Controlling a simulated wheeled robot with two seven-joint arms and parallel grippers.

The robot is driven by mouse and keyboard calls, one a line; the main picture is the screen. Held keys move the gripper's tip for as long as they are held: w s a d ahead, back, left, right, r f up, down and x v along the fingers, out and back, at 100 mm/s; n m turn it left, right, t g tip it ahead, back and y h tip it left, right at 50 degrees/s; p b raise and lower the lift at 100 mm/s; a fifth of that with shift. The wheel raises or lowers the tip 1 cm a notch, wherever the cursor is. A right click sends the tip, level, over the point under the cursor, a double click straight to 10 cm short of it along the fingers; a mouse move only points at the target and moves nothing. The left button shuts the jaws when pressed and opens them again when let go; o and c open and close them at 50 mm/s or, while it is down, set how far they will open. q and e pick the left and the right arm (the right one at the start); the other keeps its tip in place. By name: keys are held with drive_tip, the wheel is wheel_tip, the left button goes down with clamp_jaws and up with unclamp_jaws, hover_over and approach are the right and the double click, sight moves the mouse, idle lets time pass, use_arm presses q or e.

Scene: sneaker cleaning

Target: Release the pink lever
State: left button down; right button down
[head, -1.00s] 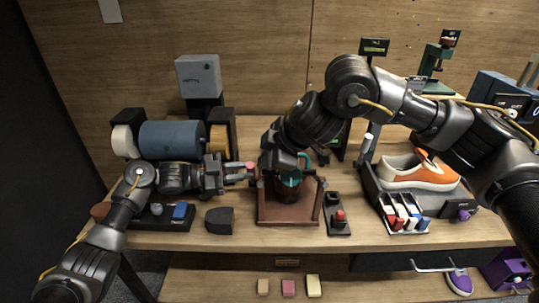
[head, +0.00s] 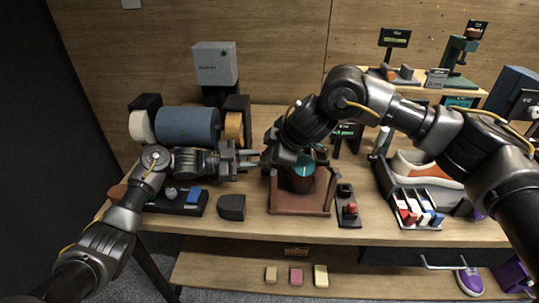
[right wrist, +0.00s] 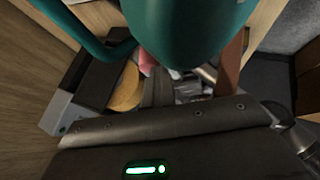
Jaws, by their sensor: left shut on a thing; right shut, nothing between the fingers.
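The pink lever shows only as a small pink patch in the right wrist view (right wrist: 147,62); in the head view it is mostly hidden at the fingertips. My left gripper (head: 250,159) is shut on it, at the left side of the brown stand (head: 300,205). A teal vessel (head: 304,168) is inside that stand, and its teal body (right wrist: 190,25) fills the top of the right wrist view. My right gripper (head: 276,157) is shut and empty, close above the stand's left part and near the left fingertips. Its own fingertips are hard to make out.
A blue roller (head: 187,126) stands behind my left arm. A dark block (head: 231,207) and a red-button box (head: 349,208) flank the stand. A sneaker (head: 425,169) and a bottle tray (head: 416,210) are at the right. The table's front strip is mostly clear.

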use_arm(q)
drive_tip(key=shift+s+d, duration=0.2)
drive_tip(key=shift+d, duration=0.05)
use_arm(e)
drive_tip(key=shift+w+d+r, duration=0.15)
drive_tip(key=shift+w+r, duration=0.1)
drive_tip(key=shift+w, duration=0.35)
use_arm(q)
drive_tip(key=c, duration=1.6)
unclamp_jaws()
drive_tip(key=o, duration=0.4)
drive_tip(key=shift+a, duration=0.1)
drive_tip(key=shift+c, duration=0.2)
use_arm(e)
drive_tip(key=shift+s+f, duration=0.1)
use_arm(q)
drive_tip(key=shift+a, duration=0.1)
